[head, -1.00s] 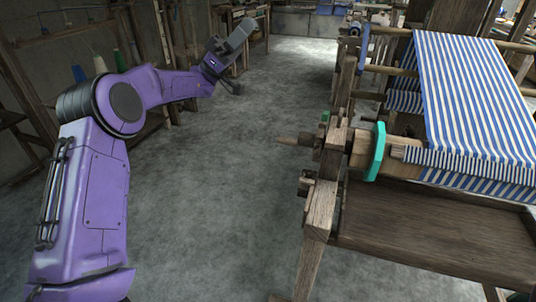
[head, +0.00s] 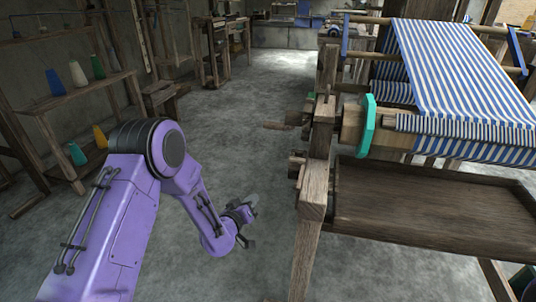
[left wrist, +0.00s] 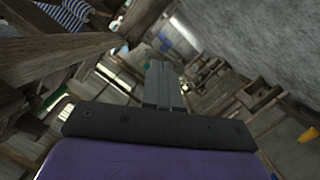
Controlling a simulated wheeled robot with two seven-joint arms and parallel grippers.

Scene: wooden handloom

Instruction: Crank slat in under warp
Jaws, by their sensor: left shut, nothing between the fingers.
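The blue-and-white striped warp (head: 460,80) stretches over the loom on the right of the head view and wraps the front beam (head: 410,132). A teal disc (head: 366,126) sits on that beam's left end. A wooden crank handle (head: 277,125) sticks out left of the loom's post. My left gripper (head: 252,206) is low over the floor, left of the loom post and below the handle, apart from both. In the left wrist view its fingers (left wrist: 164,85) lie together with nothing between them. I cannot single out the slat. My right gripper is not in view.
The loom's front post (head: 316,170) and wooden tray (head: 430,205) stand right of my left gripper. A shelf (head: 75,105) with coloured cones is at the left. The grey floor (head: 240,85) between shelf and loom is clear.

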